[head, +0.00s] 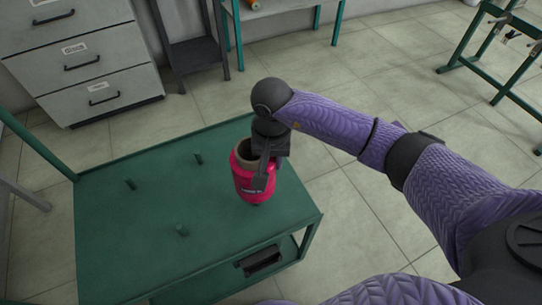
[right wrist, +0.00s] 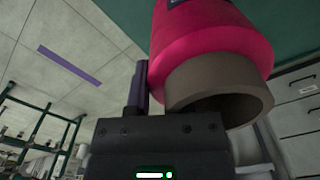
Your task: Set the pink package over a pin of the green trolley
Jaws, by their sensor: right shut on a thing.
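The pink package (head: 246,187) is a pink-wound hollow tube, held upright above the right part of the green trolley (head: 105,235). My right gripper (head: 262,172) is shut on its wall, with one dark finger outside against the pink winding. In the right wrist view the pink package (right wrist: 212,40) shows its open grey-brown tube end close to the gripper (right wrist: 160,105). Bare green pins stand on the trolley: a left pin (head: 130,184), a back pin (head: 198,158) and a front pin (head: 182,230). A small dark bit shows under the package; I cannot tell whether it is a pin. My left gripper is out of view.
A grey drawer cabinet (head: 80,60) stands behind the trolley at left, with a dark stand (head: 192,50) beside it. A green-framed rack (head: 500,50) is at far right. The tiled floor at right is clear.

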